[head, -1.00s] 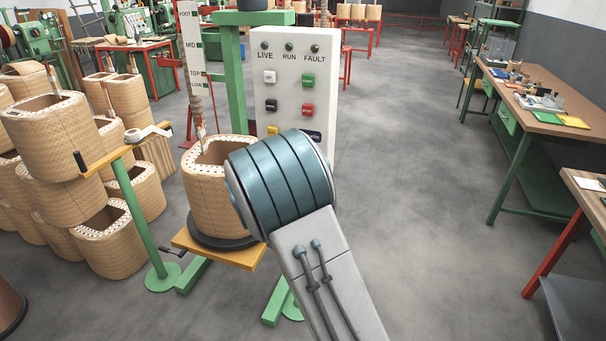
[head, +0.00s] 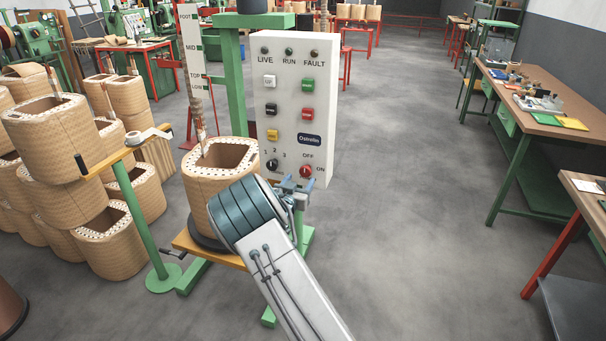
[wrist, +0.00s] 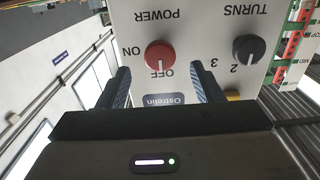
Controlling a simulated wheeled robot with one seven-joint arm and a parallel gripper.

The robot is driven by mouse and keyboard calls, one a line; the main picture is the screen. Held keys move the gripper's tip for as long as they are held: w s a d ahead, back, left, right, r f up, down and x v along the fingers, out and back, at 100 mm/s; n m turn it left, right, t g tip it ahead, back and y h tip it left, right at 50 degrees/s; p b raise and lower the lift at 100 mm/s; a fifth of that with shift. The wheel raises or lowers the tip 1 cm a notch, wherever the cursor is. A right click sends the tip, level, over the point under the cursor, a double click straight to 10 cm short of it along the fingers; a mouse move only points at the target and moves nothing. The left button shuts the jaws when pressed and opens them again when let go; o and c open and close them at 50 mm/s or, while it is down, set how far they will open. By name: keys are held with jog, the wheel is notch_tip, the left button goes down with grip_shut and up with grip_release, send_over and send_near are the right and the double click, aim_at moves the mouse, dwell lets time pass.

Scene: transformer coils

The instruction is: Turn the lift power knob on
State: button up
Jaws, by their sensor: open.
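The red power knob (head: 306,171) is at the lower right of the white control panel (head: 262,100), with OFF above it and ON to its right. In the wrist view the panel appears upside down, and the red knob (wrist: 160,56) has its white mark toward OFF. My gripper (wrist: 160,88) is open and empty, its two dark fingers on either side of the knob's position in the picture. I cannot tell how far the fingertips are from the panel. In the head view my gripper (head: 294,186) is just below and left of the knob.
A black turns knob (head: 271,165) sits left of the red knob. Several push buttons and three lamps fill the panel above. A paper-wrapped coil (head: 205,190) stands left of my arm on a platform. More coils are stacked at left. The floor to the right is clear.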

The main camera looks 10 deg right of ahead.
aim_at(305, 173)
jog(key=shift+x, duration=2.1)
jog(key=c, duration=1)
